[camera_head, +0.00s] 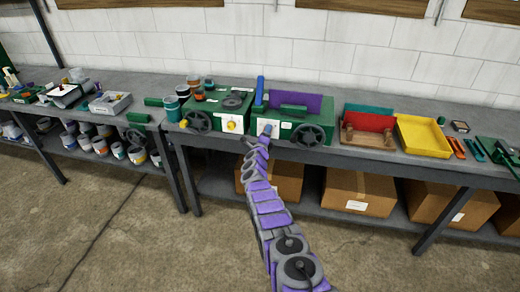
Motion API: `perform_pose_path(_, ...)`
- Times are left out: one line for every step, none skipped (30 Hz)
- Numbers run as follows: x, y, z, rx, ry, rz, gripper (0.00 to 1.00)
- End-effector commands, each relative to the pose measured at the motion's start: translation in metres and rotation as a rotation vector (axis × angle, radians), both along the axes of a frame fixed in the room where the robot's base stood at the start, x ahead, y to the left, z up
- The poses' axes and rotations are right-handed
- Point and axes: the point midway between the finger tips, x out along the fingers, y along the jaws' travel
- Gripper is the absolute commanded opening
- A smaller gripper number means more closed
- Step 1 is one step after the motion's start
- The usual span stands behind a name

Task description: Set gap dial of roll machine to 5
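Two green machines stand side by side on the workbench; I cannot tell which is the roll machine. The left one (208,107) has a handwheel (198,123), a yellow knob (231,125) on a white plate and a dark round part on top. The right one (286,131) has a handwheel (308,136), a purple block (300,101) and an upright blue piece (260,87). My gripper (265,135) is at the right machine's front left, close to a small light bluish knob on its white plate. Whether it touches is unclear. Its fingers and any dial numbers are too small to read.
On the bench right of the machines are a wooden holder (368,138) with red and green panels, a yellow tray (423,137) and tools. Cardboard boxes (358,193) fill the lower shelf. The concrete floor in front is clear.

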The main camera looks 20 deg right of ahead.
Motion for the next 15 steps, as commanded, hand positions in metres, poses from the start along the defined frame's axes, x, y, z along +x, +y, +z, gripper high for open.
perform_pose_path(-0.002,0.001,0.004,-0.002,0.005,-0.002,0.67)
perform_pose_path(-0.003,0.001,0.005,0.000,0.004,-0.003,0.67)
perform_pose_path(-0.004,0.002,0.005,-0.002,0.005,-0.003,0.67)
perform_pose_path(-0.006,0.003,0.006,-0.001,0.004,-0.004,0.67)
perform_pose_path(-0.007,0.004,0.006,-0.002,0.005,-0.003,0.67)
perform_pose_path(-0.008,0.005,0.006,-0.001,0.004,-0.003,0.67)
perform_pose_path(-0.010,0.006,0.006,-0.002,0.005,-0.003,0.67)
perform_pose_path(-0.011,0.007,0.005,-0.001,0.006,-0.003,0.67)
perform_pose_path(-0.013,0.008,0.005,-0.002,0.005,-0.002,0.67)
perform_pose_path(-0.014,0.009,0.005,-0.002,0.005,-0.002,0.67)
perform_pose_path(-0.016,0.010,0.006,-0.002,0.003,-0.001,0.67)
perform_pose_path(-0.017,0.012,0.006,-0.002,0.002,0.001,0.67)
perform_pose_path(-0.018,0.013,0.007,-0.002,0.001,0.004,0.67)
perform_pose_path(-0.019,0.015,0.007,-0.001,0.000,0.007,0.67)
perform_pose_path(-0.021,0.017,0.007,-0.001,-0.001,0.010,0.67)
